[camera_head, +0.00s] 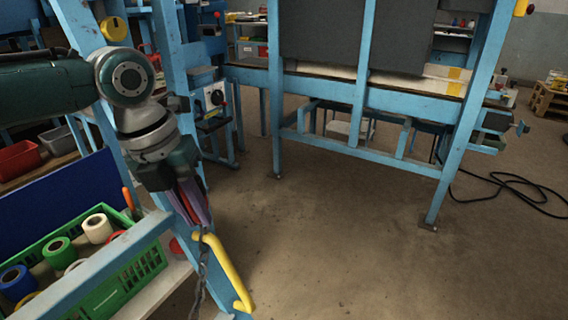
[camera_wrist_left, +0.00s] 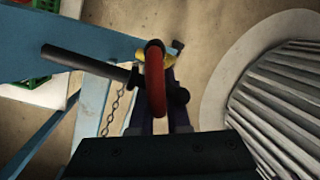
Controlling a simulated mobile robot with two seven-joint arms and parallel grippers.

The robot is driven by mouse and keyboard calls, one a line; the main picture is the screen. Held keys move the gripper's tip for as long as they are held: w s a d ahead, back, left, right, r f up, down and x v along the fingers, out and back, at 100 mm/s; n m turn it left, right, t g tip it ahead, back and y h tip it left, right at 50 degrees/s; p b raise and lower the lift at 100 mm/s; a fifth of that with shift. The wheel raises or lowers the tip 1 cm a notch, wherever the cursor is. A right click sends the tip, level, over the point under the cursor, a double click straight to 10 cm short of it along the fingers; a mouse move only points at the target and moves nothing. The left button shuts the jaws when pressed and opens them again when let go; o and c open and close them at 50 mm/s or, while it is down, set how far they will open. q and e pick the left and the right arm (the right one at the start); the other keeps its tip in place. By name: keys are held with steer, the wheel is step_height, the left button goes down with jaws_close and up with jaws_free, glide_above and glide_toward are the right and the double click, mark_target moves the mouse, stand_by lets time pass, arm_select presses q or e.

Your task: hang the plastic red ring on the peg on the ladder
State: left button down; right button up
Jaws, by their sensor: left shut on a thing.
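My left gripper (camera_head: 198,210) points down beside the blue ladder-like frame, its body partly hiding what it holds. In the left wrist view the left gripper (camera_wrist_left: 163,92) is shut on the red ring (camera_wrist_left: 155,75), which shows nearly edge-on between the fingers. A dark peg (camera_wrist_left: 85,62) runs from the upper left towards the ring, and a dark rounded end shows on the ring's other side. I cannot tell for sure whether the peg passes through the ring or behind it. The blue ladder (camera_wrist_left: 95,38) lies behind them. The right gripper is not in view.
A yellow handle (camera_head: 227,272) and a hanging chain (camera_head: 200,275) are just below the left gripper. A green crate (camera_head: 135,268) with several tape rolls stands at lower left. A blue workbench (camera_head: 400,97) stands at the back. The floor (camera_head: 330,240) in the middle is clear.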

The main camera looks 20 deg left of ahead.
arm_select(q)
steer(key=shift+w+a, duration=0.1)
steer(key=c, duration=0.8)
jaws_free()
steer(key=shift+r, duration=0.1)
steer(key=shift+r, duration=0.1)
steer(key=shift+r+p, duration=0.2)
steer(key=shift+p, duration=0.1)
steer(key=d+p+v, duration=0.1)
steer(key=p+v, duration=0.7)
steer(key=p, duration=0.1)
steer(key=shift+a+r, duration=0.2)
steer(key=shift+a, duration=0.35)
stand_by(0.4)
